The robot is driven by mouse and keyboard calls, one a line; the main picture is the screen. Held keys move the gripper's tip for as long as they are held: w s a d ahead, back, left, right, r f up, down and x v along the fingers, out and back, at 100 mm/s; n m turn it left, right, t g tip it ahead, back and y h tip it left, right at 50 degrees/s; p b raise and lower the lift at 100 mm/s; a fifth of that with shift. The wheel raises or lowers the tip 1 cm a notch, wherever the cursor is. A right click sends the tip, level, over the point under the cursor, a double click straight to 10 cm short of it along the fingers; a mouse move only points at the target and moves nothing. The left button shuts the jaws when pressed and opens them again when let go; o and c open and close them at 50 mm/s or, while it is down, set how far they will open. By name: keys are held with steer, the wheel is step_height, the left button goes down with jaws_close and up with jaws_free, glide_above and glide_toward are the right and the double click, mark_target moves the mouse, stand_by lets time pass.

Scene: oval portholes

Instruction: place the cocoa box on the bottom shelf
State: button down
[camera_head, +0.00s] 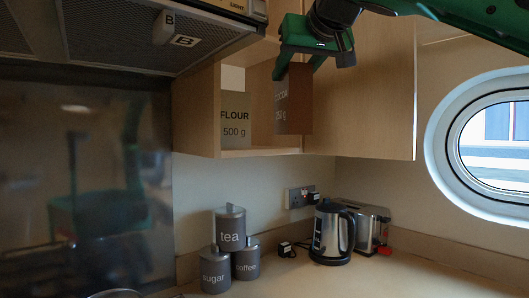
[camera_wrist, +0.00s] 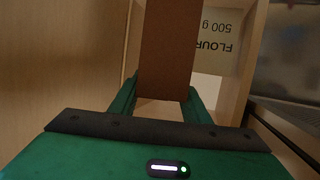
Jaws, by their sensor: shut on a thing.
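In the wrist view the cocoa box (camera_wrist: 167,45) sits between the two green fingers (camera_wrist: 160,100). The bottom shelf (camera_head: 262,152) of the cupboard is below the cocoa box. I cannot tell whether the box touches it.
A flour box (camera_head: 235,120) stands on the bottom shelf at the left. The cupboard door (camera_head: 365,100) is open at the right. Below are tea, sugar and coffee tins (camera_head: 230,240), a kettle (camera_head: 332,232) and a toaster (camera_head: 368,226). A range hood (camera_head: 150,35) is at the left.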

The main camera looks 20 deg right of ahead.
steer(key=shift+w+a, duration=0.1)
steer(key=shift+w, duration=0.5)
steer(key=r+x, duration=0.1)
steer(key=x, duration=1.7)
steer(key=shift+w+r, duration=0.2)
steer(key=shift+r, duration=0.2)
steer(key=c, duration=1.3)
jaws_free()
steer(key=shift+f, duration=0.1)
steer(key=shift+o, duration=0.2)
steer(key=v, duration=1.2)
